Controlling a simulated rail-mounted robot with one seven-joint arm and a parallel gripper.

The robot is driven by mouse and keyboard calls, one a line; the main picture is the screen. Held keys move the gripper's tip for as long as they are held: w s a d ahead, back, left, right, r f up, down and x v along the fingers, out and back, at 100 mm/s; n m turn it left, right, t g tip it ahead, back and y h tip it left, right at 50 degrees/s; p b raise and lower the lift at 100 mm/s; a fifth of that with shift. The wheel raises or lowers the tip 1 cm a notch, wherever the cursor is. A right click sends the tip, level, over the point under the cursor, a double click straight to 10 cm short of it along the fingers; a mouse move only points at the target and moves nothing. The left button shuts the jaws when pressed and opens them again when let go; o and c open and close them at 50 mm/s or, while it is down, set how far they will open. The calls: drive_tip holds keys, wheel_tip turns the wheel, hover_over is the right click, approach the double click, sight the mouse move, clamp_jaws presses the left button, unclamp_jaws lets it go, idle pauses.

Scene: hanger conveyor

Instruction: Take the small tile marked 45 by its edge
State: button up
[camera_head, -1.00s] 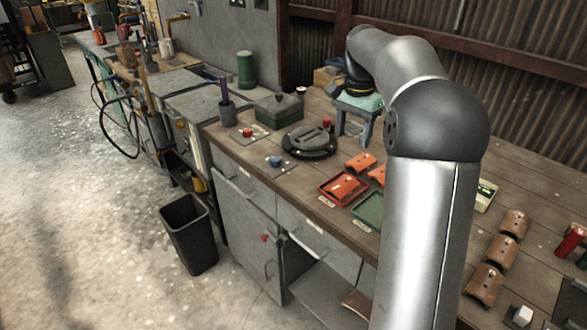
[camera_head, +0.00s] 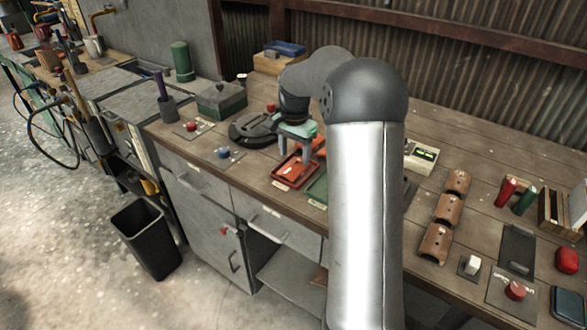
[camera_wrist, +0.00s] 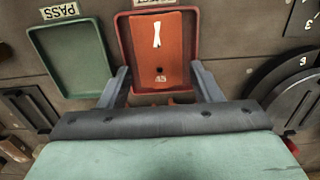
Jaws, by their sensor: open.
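An orange tile (camera_wrist: 158,55) lies in a red tray (camera_wrist: 126,42) in the wrist view. The red tray also shows in the head view (camera_head: 280,177). My gripper (camera_wrist: 161,68) is open, its two grey fingers spread to the left and right of the tile's lower part, with nothing held. In the head view my gripper (camera_head: 296,148) points down above the red tray and hides part of it. Whether the fingers touch the tile or tray cannot be told.
A green tray (camera_wrist: 95,92) labelled PASS stands beside the red tray. A round dark fixture (camera_head: 255,128) is close on the other side. Brown curved pieces (camera_head: 447,209), a red button (camera_head: 515,290) and a switch (camera_head: 471,266) are along the bench to the right.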

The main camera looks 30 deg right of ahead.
sight(295, 165)
wheel_tip(295, 165, down, 4)
drive_tip(key=shift+s+f, duration=0.1)
drive_tip(key=shift+f, duration=0.1)
drive_tip(key=c, duration=0.7)
drive_tip(key=shift+o, duration=0.2)
drive_tip(key=shift+r, duration=0.15)
